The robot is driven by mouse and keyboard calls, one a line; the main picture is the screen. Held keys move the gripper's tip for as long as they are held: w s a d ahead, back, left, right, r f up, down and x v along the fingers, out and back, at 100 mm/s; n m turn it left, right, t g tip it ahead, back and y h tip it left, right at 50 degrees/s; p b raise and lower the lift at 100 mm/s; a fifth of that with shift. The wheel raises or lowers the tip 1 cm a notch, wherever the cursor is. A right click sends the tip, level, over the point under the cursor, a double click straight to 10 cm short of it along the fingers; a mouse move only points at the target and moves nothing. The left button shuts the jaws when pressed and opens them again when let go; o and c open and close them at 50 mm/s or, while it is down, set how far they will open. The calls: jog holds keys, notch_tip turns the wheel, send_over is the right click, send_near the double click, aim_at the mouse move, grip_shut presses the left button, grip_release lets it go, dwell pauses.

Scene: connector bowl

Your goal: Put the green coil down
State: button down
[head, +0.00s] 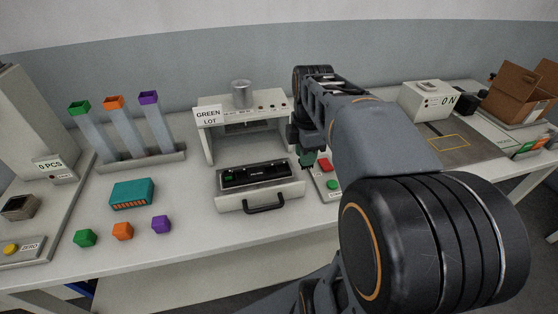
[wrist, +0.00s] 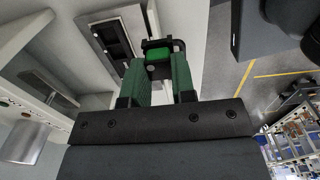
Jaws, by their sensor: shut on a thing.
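My gripper (wrist: 160,75) has its two dark green ribbed fingers closed on a small black-framed piece with a bright green face, the green coil (wrist: 158,54). In the head view my gripper (head: 307,157) hangs just right of the white machine's front, above the table. The coil is hard to make out there, as the fingers and arm cover it. I cannot tell in either view whether it touches a surface below.
The white machine (head: 247,112) has a "GREEN LOT" sign and a pulled-out drawer (head: 260,190) with a black insert. A box with red and green buttons (head: 330,183) stands right of it. Green, orange and purple pieces (head: 122,231) and a teal block (head: 132,193) lie left.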

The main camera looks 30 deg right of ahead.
jog(key=w+f, duration=0.2)
jog(key=w, duration=0.1)
jog(key=w+f, duration=0.2)
jog(key=w, duration=0.1)
jog(key=w+f, duration=0.2)
jog(key=w, duration=0.1)
jog(key=shift+w+a+f, duration=0.1)
jog(key=shift+a+f, duration=0.25)
jog(key=shift+f, duration=0.05)
jog(key=shift+w+f, duration=0.5)
jog(key=shift+f, duration=0.1)
jog(key=shift+w+a+f, duration=0.1)
jog(key=shift+w+f, duration=0.05)
jog(key=shift+f, duration=0.8)
jog(key=shift+w+f, duration=0.15)
jog(key=shift+f, duration=0.75)
jog(key=shift+f, duration=0.15)
jog(key=c, duration=0.9)
grip_release()
jog(key=shift+c, duration=0.2)
